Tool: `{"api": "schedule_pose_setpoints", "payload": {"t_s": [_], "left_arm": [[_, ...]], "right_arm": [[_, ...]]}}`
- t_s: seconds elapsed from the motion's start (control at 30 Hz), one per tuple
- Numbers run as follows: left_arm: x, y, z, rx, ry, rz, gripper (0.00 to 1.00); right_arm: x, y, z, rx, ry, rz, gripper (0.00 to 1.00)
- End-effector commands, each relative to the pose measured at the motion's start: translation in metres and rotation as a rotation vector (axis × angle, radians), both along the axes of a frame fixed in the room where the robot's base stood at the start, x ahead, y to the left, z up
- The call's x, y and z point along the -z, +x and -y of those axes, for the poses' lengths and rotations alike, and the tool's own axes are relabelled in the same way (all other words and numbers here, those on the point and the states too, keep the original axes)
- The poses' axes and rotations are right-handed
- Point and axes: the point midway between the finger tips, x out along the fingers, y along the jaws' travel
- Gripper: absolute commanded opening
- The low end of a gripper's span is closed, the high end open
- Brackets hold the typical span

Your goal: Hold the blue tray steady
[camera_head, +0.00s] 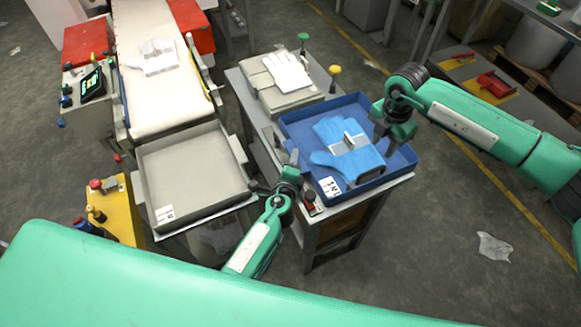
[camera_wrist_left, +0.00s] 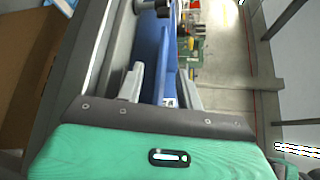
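The blue tray (camera_head: 296,112) sits on a grey table, with a blue glove (camera_head: 340,161) lying in it. My left gripper (camera_head: 293,168) is at the tray's left wall. In the left wrist view, its two fingers (camera_wrist_left: 163,88) stand apart on either side of the blue tray wall (camera_wrist_left: 167,58), with gaps visible. My right gripper (camera_head: 385,142) points down over the right part of the tray, beside the glove, its fingers apart and nothing visible between them.
A grey tray (camera_head: 147,178) stands left of the table, below a conveyor (camera_head: 150,92) carrying a white glove (camera_head: 151,57). A stack with white gloves (camera_head: 287,70) lies behind the blue tray. Green and yellow knobs (camera_head: 335,70) rise near its back edge. Floor at right is mostly clear.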

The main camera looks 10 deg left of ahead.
Motion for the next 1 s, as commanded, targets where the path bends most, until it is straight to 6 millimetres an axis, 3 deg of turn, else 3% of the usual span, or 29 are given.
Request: {"api": "schedule_pose_setpoints", "payload": {"t_s": [0.3, 0.5, 0.8, 0.9, 1.0], "left_arm": [[0.0004, 0.0016, 0.0000, 0.000, 0.000, 0.000, 0.34], [0.0004, 0.0014, 0.0001, 0.000, 0.000, 0.000, 0.00], [0.0007, 0.0012, 0.0000, 0.000, 0.000, -0.001, 0.00], [0.0008, 0.0012, 0.0000, 0.000, 0.000, -0.001, 0.00], [0.0008, 0.0011, 0.0000, 0.000, 0.001, -0.001, 0.00]], "right_arm": [[0.0000, 0.0000, 0.0000, 0.000, 0.000, 0.000, 0.36], [0.0000, 0.0000, 0.0000, 0.000, 0.000, 0.000, 0.36], [0.0000, 0.0000, 0.0000, 0.000, 0.000, 0.000, 0.36], [0.0000, 0.0000, 0.0000, 0.000, 0.000, 0.000, 0.19], [0.0000, 0.0000, -0.0001, 0.000, 0.000, 0.000, 0.19]]}}
